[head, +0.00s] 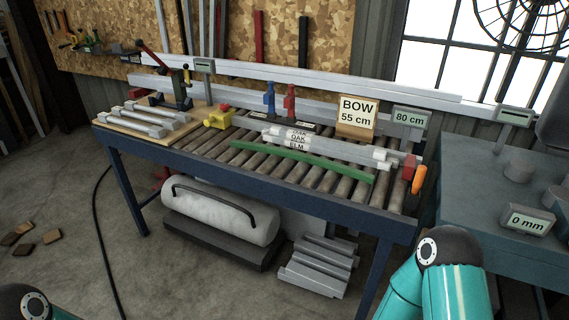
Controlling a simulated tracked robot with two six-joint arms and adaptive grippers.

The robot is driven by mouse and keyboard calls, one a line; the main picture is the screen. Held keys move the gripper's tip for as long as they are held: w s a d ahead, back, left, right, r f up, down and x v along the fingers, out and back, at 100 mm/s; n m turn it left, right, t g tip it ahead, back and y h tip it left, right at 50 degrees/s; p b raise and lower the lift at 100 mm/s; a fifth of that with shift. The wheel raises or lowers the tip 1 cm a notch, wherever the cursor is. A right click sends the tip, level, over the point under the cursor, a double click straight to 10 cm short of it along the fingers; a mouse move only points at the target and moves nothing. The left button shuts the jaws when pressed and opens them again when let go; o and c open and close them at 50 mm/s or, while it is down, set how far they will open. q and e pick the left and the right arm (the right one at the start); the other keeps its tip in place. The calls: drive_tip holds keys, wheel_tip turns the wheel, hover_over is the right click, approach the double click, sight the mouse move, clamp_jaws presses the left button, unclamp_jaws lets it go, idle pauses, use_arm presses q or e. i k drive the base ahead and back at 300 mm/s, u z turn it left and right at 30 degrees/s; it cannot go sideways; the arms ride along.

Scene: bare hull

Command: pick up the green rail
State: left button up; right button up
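The green rail (302,160) is a long thin bar lying across the rollers of the roller table (230,178), near its front edge. It slants from upper left to lower right. Nothing is touching it from my side. At the lower right, one of my teal arms shows, and a small part of the other shows at the lower left corner. Neither gripper is in the picture.
Behind the rail are grey bars with labels (298,138), a sign "BOW 55 cm" (357,113) and red and blue clamps. An orange-handled tool (419,180) hangs at the right end. A grey machine bed (490,190) stands at right.

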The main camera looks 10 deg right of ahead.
sight(353, 172)
drive_tip(key=z, duration=0.15)
drive_tip(key=i, duration=0.9)
drive_tip(key=u, duration=0.05)
